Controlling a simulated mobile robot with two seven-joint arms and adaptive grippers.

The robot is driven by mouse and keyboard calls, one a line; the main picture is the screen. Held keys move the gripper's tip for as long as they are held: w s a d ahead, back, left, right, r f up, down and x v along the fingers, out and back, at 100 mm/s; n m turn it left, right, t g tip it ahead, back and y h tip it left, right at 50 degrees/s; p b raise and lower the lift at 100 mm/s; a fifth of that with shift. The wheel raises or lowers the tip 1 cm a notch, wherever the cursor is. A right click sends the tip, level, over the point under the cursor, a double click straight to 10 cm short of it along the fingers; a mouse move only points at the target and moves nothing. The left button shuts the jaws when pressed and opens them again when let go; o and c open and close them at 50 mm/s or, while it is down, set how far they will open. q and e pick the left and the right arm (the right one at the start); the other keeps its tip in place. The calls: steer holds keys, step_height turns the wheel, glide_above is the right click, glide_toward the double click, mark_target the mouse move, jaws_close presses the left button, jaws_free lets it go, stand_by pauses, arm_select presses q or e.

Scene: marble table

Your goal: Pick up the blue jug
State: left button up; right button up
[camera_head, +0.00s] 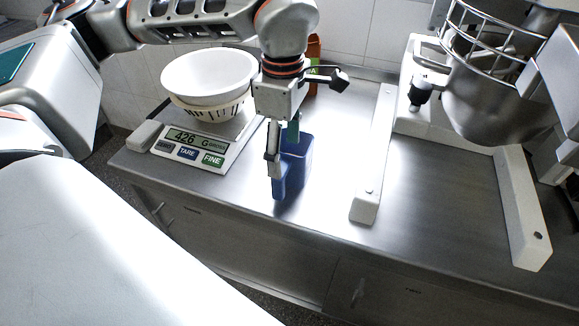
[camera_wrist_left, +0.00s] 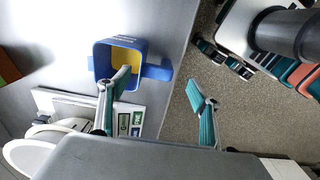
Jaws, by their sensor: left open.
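The blue jug (camera_head: 301,152) stands on the steel counter, partly hidden behind my left gripper (camera_head: 281,150) in the head view. In the left wrist view the jug (camera_wrist_left: 103,62) shows from above, with a square opening, a yellow area inside and a blue handle (camera_wrist_left: 159,72) pointing right. My left gripper (camera_wrist_left: 158,82) is open. One finger overlaps the jug's opening and the other is out to the right, with the handle between them in the picture. I cannot tell whether either finger touches the jug. My right gripper is not in view.
A digital scale (camera_head: 214,157) reading 426 with a white bowl (camera_head: 208,78) is left of the jug. A large stand mixer (camera_head: 495,110) with white base legs is at right. An orange-brown item (camera_head: 314,50) stands behind. The counter's front edge is close to the jug.

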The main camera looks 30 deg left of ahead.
mark_target(288, 168)
arm_select(q)
step_height(288, 168, down, 3)
steer(key=shift+r, duration=0.2)
steer(key=f, duration=0.2)
steer(key=a+f+b, duration=0.1)
steer(key=f, duration=0.2)
steer(key=shift+r, duration=0.1)
jaws_close()
